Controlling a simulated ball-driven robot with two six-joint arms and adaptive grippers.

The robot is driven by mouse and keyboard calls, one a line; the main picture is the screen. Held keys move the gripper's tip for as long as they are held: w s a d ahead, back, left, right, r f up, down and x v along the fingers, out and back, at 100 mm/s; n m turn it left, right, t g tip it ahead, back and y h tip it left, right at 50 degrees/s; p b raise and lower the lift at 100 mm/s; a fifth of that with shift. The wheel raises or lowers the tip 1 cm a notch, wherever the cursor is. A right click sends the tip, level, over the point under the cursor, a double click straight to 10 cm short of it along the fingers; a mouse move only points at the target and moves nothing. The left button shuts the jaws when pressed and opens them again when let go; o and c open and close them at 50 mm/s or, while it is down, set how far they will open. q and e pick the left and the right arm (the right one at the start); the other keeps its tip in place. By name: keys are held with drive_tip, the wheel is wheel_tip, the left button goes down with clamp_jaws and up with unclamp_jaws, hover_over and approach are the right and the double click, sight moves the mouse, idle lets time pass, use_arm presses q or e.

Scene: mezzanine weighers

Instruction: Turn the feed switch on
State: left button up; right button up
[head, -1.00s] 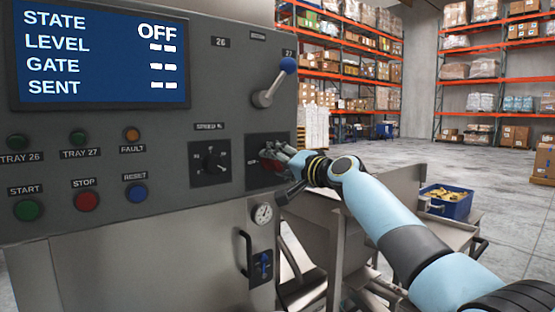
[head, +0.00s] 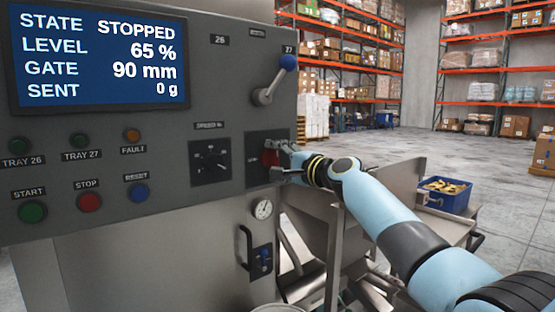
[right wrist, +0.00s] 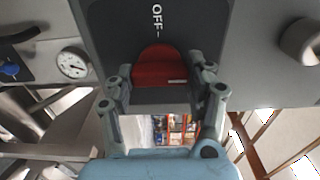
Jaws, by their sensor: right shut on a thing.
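The feed switch is a red rotary knob (head: 270,158) on a dark plate at the lower right of the grey control panel. My right gripper (head: 281,157) is shut on it, coming from the right. In the right wrist view the red knob (right wrist: 158,68) lies between the two fingers (right wrist: 162,88), with a white "OFF" mark on the plate above it. The display (head: 98,58) reads STATE STOPPED, LEVEL 65 %, GATE 90 mm, SENT 0 g. Part of the knob is hidden behind the fingers. My left gripper is not in view.
A black selector knob (head: 210,160) sits left of the switch, and a blue-tipped lever (head: 274,82) above it. START (head: 32,212), STOP (head: 89,202) and RESET (head: 138,192) buttons are at lower left. A gauge (head: 263,209) and a blue bin (head: 445,195) are lower.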

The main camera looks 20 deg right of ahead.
drive_tip(key=shift+f, duration=0.1)
drive_tip(key=o, duration=1.2)
drive_tip(key=shift+s, duration=0.1)
drive_tip(key=v, duration=1.2)
